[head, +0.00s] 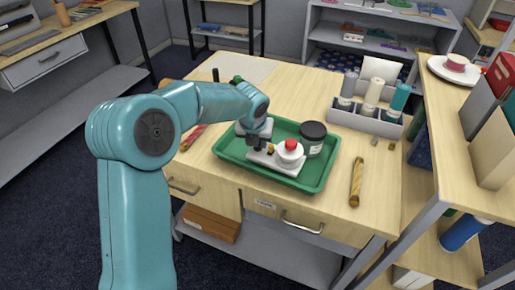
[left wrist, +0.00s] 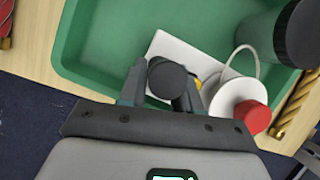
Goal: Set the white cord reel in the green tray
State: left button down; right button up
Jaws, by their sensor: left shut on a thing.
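The white cord reel (head: 290,158) has a flat white base, a round white spool with a red top, and a dark upright knob. It is over the floor of the green tray (head: 322,182), near the tray's front edge. In the left wrist view its white base (left wrist: 185,48) and a loop of pale cord show. My left gripper (head: 258,146) is shut on the reel's dark knob, which shows between the fingers in the left wrist view (left wrist: 167,78). I cannot tell whether the base touches the tray floor. My right gripper is not in view.
A dark-lidded jar (head: 313,138) stands in the tray, close behind the reel. A grey caddy (head: 365,121) with several bottles stands at the back right. A yellow-brown twisted stick (head: 356,182) lies right of the tray. A shelf unit borders the table's right side.

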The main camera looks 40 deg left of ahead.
aim_at(258, 150)
pick_arm(q)
jog(key=f, duration=0.3)
jog(key=shift+w+f, duration=0.2)
jog(key=shift+f, duration=0.1)
jog(key=shift+s+r, duration=0.1)
jog(key=shift+s, duration=0.05)
jog(key=c, duration=0.8)
grip_release()
jog(key=shift+f, duration=0.2)
jog(key=shift+r, duration=0.1)
jog(key=v, duration=1.2)
jog(key=shift+r, duration=0.1)
